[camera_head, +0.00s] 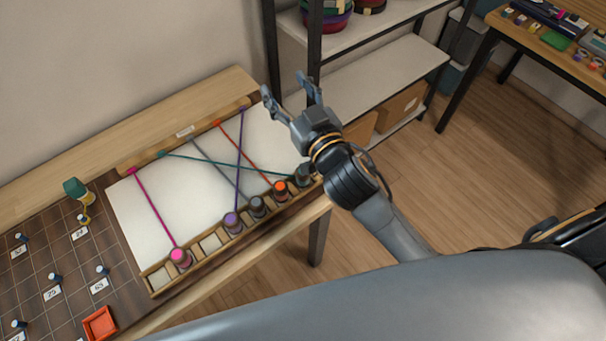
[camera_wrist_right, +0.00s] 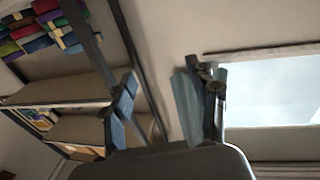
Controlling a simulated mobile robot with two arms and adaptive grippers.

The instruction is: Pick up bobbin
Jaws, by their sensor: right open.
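Several bobbins sit in a slotted wooden rack along the front edge of a white board (camera_head: 140,215): a pink bobbin (camera_head: 181,257), a purple bobbin (camera_head: 233,222), a grey bobbin (camera_head: 257,206), an orange bobbin (camera_head: 280,191) and a dark green bobbin (camera_head: 304,175). Cords run from them to the back bar (camera_head: 190,138), and some cross. My right gripper (camera_head: 287,88) is open and empty, above the board's back right end. Its spread fingers also show in the right wrist view (camera_wrist_right: 165,100), with no bobbin between them. My left gripper is not in view.
A dark gridded board (camera_head: 60,260) with small pegs and number labels lies at the left, with an orange-red tray (camera_head: 100,324) on it. A green-topped bobbin (camera_head: 76,190) stands near its back. A shelf unit (camera_head: 375,75) stands close behind my right gripper.

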